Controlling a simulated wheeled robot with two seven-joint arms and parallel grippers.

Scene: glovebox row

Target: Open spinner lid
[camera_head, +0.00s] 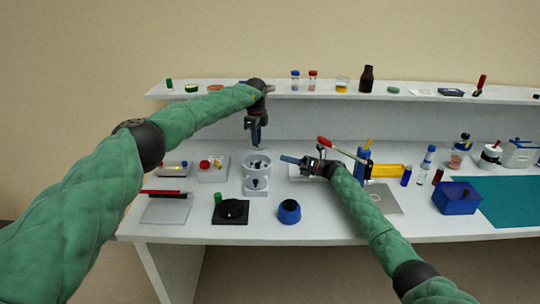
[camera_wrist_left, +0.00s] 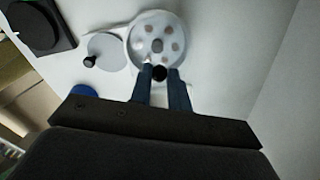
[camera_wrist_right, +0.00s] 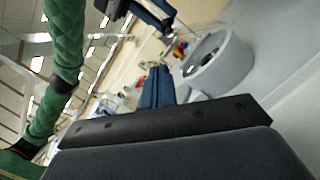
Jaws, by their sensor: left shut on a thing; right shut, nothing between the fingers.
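The spinner (camera_head: 257,163) is a white-grey round drum on the bench. In the left wrist view its top (camera_wrist_left: 158,40) shows a pale disc with several holes and a grey hub. My left gripper (camera_head: 255,142) points down just above the drum. Its fingers (camera_wrist_left: 163,78) are shut on a small dark round knob (camera_wrist_left: 160,73) at the drum's rim; how the knob joins the lid is unclear. A grey disc with a black knob (camera_wrist_left: 90,62) shows beside the drum. My right gripper (camera_head: 290,160) is shut and empty, right of the drum; the drum also shows in the right wrist view (camera_wrist_right: 215,65).
A black plate device (camera_head: 231,211) with a green-capped tube and a blue round pot (camera_head: 289,211) stand in front of the spinner. A red-handled lever (camera_head: 340,150) and a yellow rack (camera_head: 388,171) are near my right arm. A shelf (camera_head: 220,92) runs behind.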

